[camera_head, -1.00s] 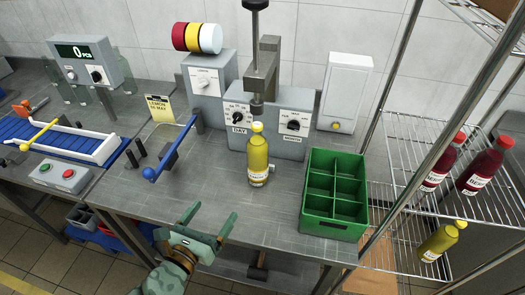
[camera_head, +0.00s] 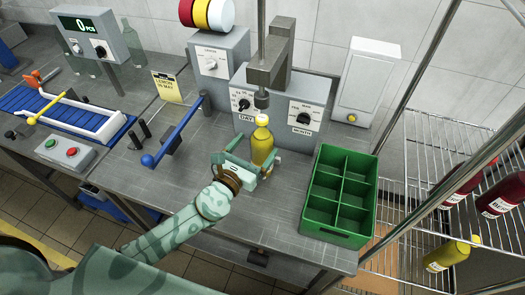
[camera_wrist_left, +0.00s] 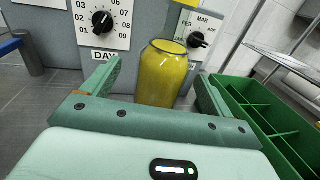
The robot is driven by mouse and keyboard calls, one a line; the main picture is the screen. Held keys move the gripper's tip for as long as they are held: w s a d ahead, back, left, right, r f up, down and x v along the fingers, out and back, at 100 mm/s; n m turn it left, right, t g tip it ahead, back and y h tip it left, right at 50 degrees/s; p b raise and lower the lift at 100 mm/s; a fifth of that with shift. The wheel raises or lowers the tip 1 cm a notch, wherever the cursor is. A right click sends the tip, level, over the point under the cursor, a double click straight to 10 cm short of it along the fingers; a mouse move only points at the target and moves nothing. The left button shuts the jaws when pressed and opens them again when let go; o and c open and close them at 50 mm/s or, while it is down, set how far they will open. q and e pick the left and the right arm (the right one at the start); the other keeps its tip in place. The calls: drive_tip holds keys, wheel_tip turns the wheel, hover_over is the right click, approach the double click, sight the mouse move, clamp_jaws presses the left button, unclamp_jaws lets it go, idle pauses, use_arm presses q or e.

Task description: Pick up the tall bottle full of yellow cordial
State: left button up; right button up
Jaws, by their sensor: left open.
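The tall bottle of yellow cordial (camera_head: 262,143) stands upright on the grey metal bench, in front of the dial machine. My left gripper (camera_head: 258,165) is open at the bottle, with its two fingers on either side of the lower body. In the left wrist view the bottle (camera_wrist_left: 163,75) stands between the two open fingers, with a gap visible on the left side. Its lower part is hidden behind the gripper's palm. My right gripper is not in view.
A green crate (camera_head: 308,228) with empty compartments stands just right of the bottle. The machine with DAY and MONTH dials (camera_head: 306,118) and its overhead press (camera_head: 268,70) are close behind. A blue-knobbed lever (camera_head: 178,133) is to the left. Another yellow bottle (camera_head: 450,254) is on the wire rack.

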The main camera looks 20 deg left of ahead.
sight(265, 136)
use_arm(q)
drive_tip(key=x, duration=0.5)
drive_tip(key=shift+w+d, duration=0.2)
drive_tip(key=shift+d, duration=0.1)
drive_tip(key=shift+s, duration=0.1)
clamp_jaws()
drive_tip(key=shift+r, duration=0.15)
